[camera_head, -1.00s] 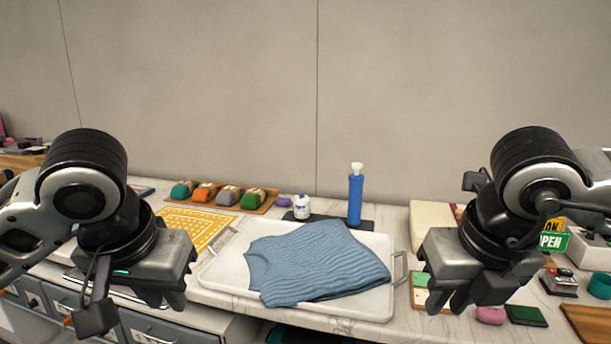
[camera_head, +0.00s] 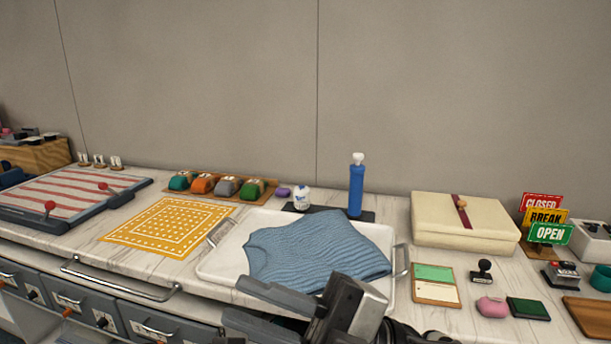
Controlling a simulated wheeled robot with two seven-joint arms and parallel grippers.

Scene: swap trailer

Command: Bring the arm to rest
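My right gripper (camera_head: 245,303) is low at the bottom centre of the head view, its fingers pointing left in front of the tray's near edge. Its two dark fingers look apart, with nothing seen between them. The lower finger is partly cut off by the frame. My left gripper is out of view. A blue knitted sweater (camera_head: 315,250) lies folded on a white tray (camera_head: 222,262) with metal handles, just behind the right gripper.
A yellow patterned mat (camera_head: 170,226) and a striped board (camera_head: 75,200) lie at left. Drawers with handles (camera_head: 120,283) front the counter. A cream box (camera_head: 460,222), signs (camera_head: 550,233) and stamp items stand at right. A blue bottle (camera_head: 356,190) stands behind the tray.

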